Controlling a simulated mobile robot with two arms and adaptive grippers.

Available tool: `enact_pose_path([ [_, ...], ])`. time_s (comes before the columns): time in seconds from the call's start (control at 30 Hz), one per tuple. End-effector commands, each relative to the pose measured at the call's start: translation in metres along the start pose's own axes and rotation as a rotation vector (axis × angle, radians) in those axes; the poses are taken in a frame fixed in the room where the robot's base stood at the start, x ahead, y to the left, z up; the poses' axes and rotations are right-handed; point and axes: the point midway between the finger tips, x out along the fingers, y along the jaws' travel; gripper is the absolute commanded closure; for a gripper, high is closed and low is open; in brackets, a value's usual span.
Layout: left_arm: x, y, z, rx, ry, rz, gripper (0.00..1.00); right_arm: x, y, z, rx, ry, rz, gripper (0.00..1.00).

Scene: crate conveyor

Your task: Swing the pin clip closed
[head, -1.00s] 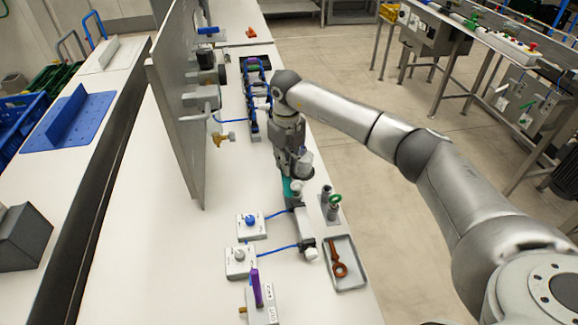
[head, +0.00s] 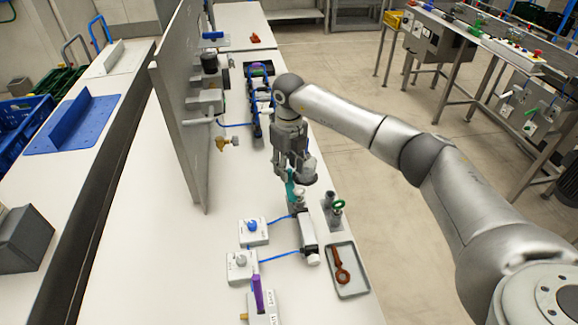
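My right gripper (head: 294,188) reaches down over the white bench, just above the far end of a grey bar-shaped fixture (head: 309,238). A teal part (head: 290,186) shows at its fingers. I cannot tell whether the fingers hold it or only touch it, and the gap between them is hidden. To the right of the fixture stands a small grey mount with a green ring (head: 338,205). No part can be told clearly as the pin clip; it may be the teal part or the green-ringed one. My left gripper is not in view.
A grey tray (head: 358,287) with an orange-brown tool (head: 340,266) lies to the right. Boxes with a blue knob (head: 252,226) and a grey knob (head: 240,261) are cabled to the fixture. An upright grey panel (head: 180,115) stands to the left. Bare bench lies below the panel.

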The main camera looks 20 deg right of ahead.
Motion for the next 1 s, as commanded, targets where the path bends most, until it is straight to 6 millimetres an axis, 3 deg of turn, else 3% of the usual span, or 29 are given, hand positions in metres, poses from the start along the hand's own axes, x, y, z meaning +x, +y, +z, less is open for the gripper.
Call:
enact_pose_path([
  [0.33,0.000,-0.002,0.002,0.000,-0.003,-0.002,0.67,-0.007,0.000,0.000,-0.001,0.001,0.000,0.64],
  [0.8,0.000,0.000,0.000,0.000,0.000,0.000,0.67,-0.098,0.000,0.001,0.000,0.000,-0.001,0.64],
  [1.0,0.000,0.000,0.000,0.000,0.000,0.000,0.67,-0.117,0.000,0.001,0.000,0.001,0.000,0.64],
])
